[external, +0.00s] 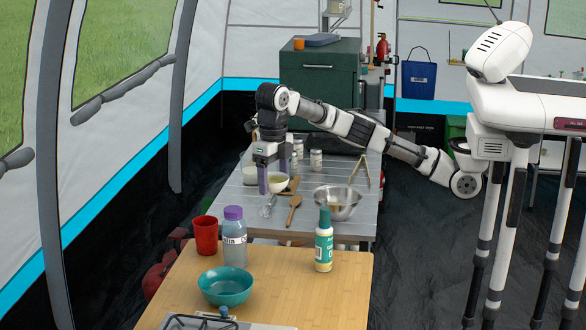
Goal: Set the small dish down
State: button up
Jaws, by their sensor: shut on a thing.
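My gripper (272,180) points down over the grey metal table (335,231), with its fingers at a small cream dish (279,187). It is shut on the dish, which looks roughly level. The dish has a yellowish inside. One finger hides part of its left side. I cannot tell from this view whether the dish touches the tabletop or hangs a little above it.
A whisk (267,207), wooden spoons (294,203) and a steel bowl (338,202) lie close by. Small jars (316,159) stand behind. The nearer wooden table (283,283) holds a teal bowl (225,286), red cup (205,235), bottle (233,238) and green container (324,242).

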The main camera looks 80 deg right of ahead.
jog(key=shift+s+a+f, duration=0.1)
jog(key=shift+s+a, duration=0.15)
jog(key=shift+a, duration=0.15)
send_over(276, 276)
jog(key=shift+f, duration=2.45)
notch_tip(276, 276, down, 20)
jog(key=shift+r+b, duration=0.1)
jog(key=shift+b, duration=0.35)
jog(key=o, duration=1)
jog(key=shift+f, duration=0.2)
jog(key=shift+r, duration=0.15)
notch_tip(276, 276, up, 12)
